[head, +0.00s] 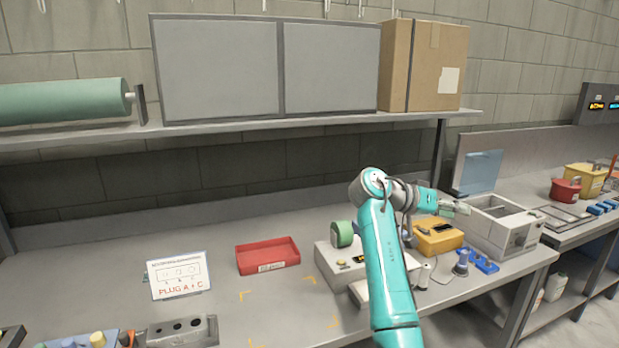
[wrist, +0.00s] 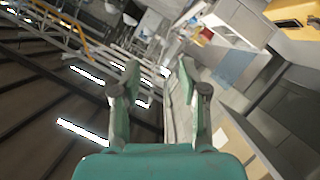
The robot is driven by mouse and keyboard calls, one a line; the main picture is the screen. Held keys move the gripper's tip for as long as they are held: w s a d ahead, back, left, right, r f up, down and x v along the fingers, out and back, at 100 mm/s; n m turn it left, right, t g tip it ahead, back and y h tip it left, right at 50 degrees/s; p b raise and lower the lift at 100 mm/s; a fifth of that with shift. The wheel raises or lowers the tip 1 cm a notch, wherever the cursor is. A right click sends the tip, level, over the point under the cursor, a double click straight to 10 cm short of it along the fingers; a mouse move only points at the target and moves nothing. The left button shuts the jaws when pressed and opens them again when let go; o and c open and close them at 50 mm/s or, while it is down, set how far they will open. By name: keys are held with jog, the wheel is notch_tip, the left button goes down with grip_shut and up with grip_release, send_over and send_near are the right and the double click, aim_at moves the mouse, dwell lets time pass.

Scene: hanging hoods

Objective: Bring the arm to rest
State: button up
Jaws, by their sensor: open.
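My gripper (head: 459,208) is at the end of my teal arm in the head view. It is raised above the right part of the workbench and points to the right. In the wrist view my gripper (wrist: 160,85) shows its two fingers apart, with nothing between them. The wrist view is tilted and looks out into the room. My arm hides part of the grey-white box (head: 335,262) on the bench behind it.
On the workbench (head: 90,245) stand a red tray (head: 268,256), a sign reading PLUG A + C (head: 178,276), a yellow box (head: 437,238) and a white open-topped machine (head: 500,224). A shelf (head: 230,127) with a cardboard box (head: 423,66) hangs above. Bench front centre is mostly clear.

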jog(key=s+a+f+n+t+y, duration=0.1)
jog(key=s+f+n+t+y, duration=0.15)
jog(key=f, duration=1.25)
jog(key=s+a+f+n+t+y, duration=0.1)
jog(key=s+f+n+t, duration=0.2)
jog(key=f, duration=1.2)
jog(key=s+a+f+n+t+y, duration=0.2)
jog(key=s+a+f+n, duration=0.1)
jog(key=s+f, duration=0.6)
jog(key=s+a+f+n+t+y, duration=0.2)
jog(key=s+f+y, duration=0.1)
jog(key=s+f, duration=0.55)
jog(key=s+a+n+t+y, duration=0.1)
jog(key=s+a+y, duration=0.15)
jog(key=s, duration=0.95)
jog(key=s+a+y, duration=0.2)
jog(key=s+a, duration=0.2)
jog(key=s, duration=0.7)
jog(key=s+a+r+m+t+y, duration=0.1)
jog(key=s+r+m+t, duration=0.1)
jog(key=s+r, duration=1.4)
jog(key=shift+s+a, duration=0.3)
jog(key=shift+s, duration=0.6)
